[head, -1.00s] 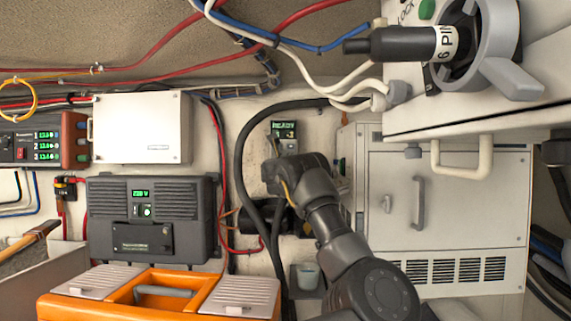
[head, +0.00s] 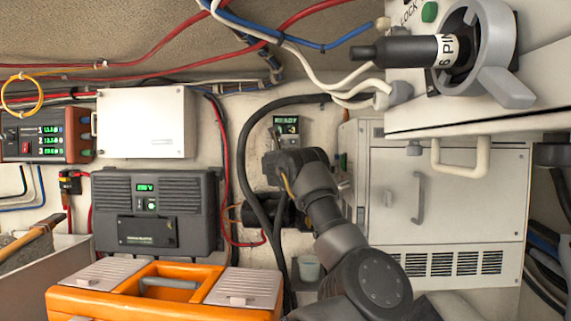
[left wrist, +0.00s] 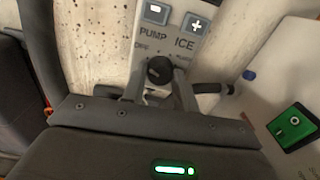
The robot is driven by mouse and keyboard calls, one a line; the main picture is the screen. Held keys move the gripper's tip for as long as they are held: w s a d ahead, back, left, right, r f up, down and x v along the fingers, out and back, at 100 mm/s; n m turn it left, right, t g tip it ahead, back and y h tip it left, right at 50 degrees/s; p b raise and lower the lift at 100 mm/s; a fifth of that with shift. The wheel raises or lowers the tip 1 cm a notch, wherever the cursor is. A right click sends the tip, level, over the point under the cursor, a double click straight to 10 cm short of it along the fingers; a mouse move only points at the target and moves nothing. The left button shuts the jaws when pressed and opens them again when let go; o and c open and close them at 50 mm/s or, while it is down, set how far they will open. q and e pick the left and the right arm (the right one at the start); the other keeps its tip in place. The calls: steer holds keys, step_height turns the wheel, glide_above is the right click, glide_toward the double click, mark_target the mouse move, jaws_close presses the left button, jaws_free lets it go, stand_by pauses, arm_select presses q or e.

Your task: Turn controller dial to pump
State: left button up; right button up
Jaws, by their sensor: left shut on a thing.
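The controller (head: 286,126) is a small panel on the back wall with a lit green display that seems to read READY. In the left wrist view its face (left wrist: 177,22) shows minus and plus buttons and the printed words PUMP and ICE, with smaller blurred lettering. The dark round dial (left wrist: 160,69) sits below these words. My left gripper (left wrist: 159,88) is shut on the dial, a finger on either side of it. In the head view my left gripper (head: 274,163) is just below the display and hides the dial. I cannot tell where the dial points.
A thick black hose (head: 243,150) curves left of the controller. A grey cabinet (head: 447,190) stands to the right, and a dark grey unit (head: 156,200) with a green display to the left. An orange toolbox (head: 200,300) is at lower left. A white-grey housing with a connector (head: 430,50) overhangs upper right.

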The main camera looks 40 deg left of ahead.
arm_select(q)
steer(key=shift+m, duration=0.3)
steer(key=m+b, duration=0.3)
steer(key=m, duration=0.4)
steer(key=shift+m, duration=0.4)
steer(key=shift+r+m, duration=0.1)
steer(key=shift+m, duration=0.2)
steer(key=o, duration=1)
steer(key=shift+w, duration=0.1)
